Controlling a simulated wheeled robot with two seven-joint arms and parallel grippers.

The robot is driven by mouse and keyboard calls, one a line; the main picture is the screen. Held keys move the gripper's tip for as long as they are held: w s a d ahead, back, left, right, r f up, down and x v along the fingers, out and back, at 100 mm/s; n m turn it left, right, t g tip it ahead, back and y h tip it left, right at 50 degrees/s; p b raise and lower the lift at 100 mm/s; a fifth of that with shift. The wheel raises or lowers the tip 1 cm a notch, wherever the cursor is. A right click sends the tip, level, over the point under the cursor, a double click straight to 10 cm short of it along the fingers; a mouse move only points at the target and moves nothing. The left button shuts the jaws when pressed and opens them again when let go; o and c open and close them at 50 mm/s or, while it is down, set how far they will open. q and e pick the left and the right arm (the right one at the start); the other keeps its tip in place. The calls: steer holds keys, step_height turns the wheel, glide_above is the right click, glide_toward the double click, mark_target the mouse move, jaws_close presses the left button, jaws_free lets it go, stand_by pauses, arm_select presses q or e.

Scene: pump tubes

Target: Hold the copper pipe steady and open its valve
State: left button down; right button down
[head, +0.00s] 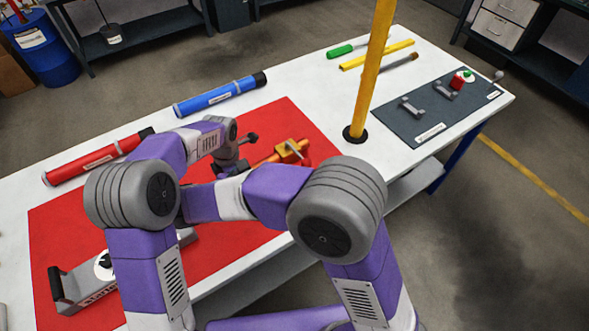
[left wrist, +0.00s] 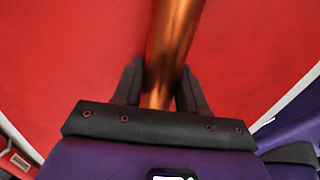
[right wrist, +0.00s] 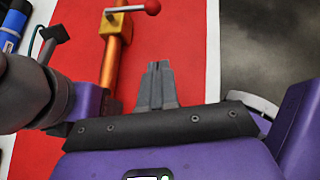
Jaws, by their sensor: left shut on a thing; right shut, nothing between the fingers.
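The copper pipe (head: 262,161) lies over the red mat with a brass valve block (head: 290,150) on it. In the right wrist view the pipe (right wrist: 110,62) runs up to the valve block (right wrist: 115,24), whose lever lies across the pipe and ends in a red ball (right wrist: 152,7). My left gripper (left wrist: 160,88) is shut on the pipe (left wrist: 172,45), one finger on each side. My right gripper (right wrist: 157,66) is shut and empty, to the right of the pipe and apart from it, below the valve in that view. My right forearm hides the right gripper in the head view.
The red mat (head: 60,225) lies on the white table. A yellow post (head: 370,75) stands beyond the valve. A dark mat (head: 400,125) holds small parts at right.

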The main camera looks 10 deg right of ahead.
mark_target(297, 154)
steer(key=shift+a, duration=0.1)
steer(key=shift+w, duration=0.1)
steer(key=x, duration=1)
steer(key=shift+w, duration=0.1)
steer(key=shift+w+d+r, duration=0.15)
steer(key=shift+w+d, duration=0.2)
steer(key=shift+d, duration=0.2)
steer(key=shift+w+d+r, duration=0.15)
steer(key=shift+w+d, duration=0.2)
steer(key=shift+d, duration=0.2)
steer(key=shift+w+d+r, duration=0.15)
steer(key=shift+w+d, duration=0.25)
steer(key=shift+d, duration=0.05)
